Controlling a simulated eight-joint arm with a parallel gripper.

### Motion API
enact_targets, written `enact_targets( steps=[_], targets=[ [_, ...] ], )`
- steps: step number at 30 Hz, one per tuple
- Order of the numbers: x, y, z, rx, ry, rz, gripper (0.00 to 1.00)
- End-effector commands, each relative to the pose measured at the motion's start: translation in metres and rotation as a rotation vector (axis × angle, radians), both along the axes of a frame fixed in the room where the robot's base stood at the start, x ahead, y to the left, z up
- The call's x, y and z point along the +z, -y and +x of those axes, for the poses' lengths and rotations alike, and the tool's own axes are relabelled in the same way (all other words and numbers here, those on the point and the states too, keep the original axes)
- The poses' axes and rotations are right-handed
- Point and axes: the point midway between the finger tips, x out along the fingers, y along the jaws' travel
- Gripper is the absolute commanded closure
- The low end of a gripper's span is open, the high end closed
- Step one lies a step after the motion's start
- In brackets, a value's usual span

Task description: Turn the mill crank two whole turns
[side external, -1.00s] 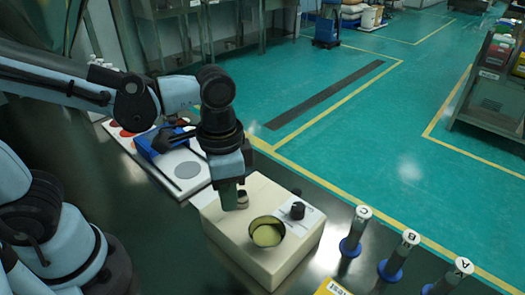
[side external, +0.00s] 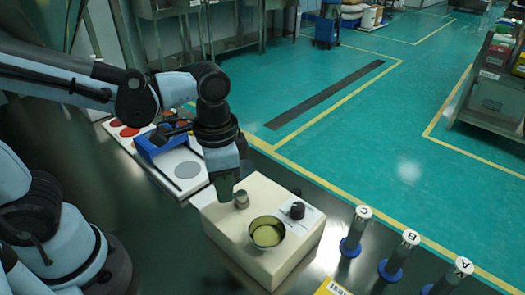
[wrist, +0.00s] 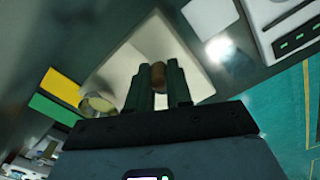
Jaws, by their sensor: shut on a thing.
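In the wrist view my gripper (wrist: 158,82) is shut on a brown knob (wrist: 158,72), which I take to be the crank handle. The crank arm is hidden by the fingers. The bowl also shows in the wrist view (wrist: 98,104).
Tubes marked C (side external: 354,235), B (side external: 400,257) and A (side external: 452,275) stand in blue bases to the right. A yellow label (side external: 332,287) lies at the front.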

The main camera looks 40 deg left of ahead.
Motion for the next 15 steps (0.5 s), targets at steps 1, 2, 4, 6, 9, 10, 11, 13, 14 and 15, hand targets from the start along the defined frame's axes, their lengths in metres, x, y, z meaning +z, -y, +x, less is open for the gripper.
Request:
enact_targets(
  steps=[1,2,4,6,9,10,11,13,14,15],
  targets=[
    [0.000,0.000,0.000,0.000,-0.003,0.001,0.95],
    [0.001,0.000,0.000,0.000,-0.003,0.001,0.95],
    [0.001,-0.001,0.001,0.000,-0.003,0.001,0.95],
    [0.001,-0.003,0.004,0.001,-0.003,0.001,0.95],
    [0.002,-0.006,0.008,0.001,-0.002,0.000,0.95],
    [0.002,-0.007,0.009,0.001,-0.002,0.000,0.95],
    [0.002,-0.008,0.010,0.001,-0.002,0.000,0.95],
    [0.002,-0.011,0.013,0.001,-0.001,0.000,0.95],
    [0.002,-0.011,0.014,0.000,-0.001,0.000,0.95],
    [0.002,-0.012,0.014,-0.001,-0.001,0.000,0.95]
  ],
)
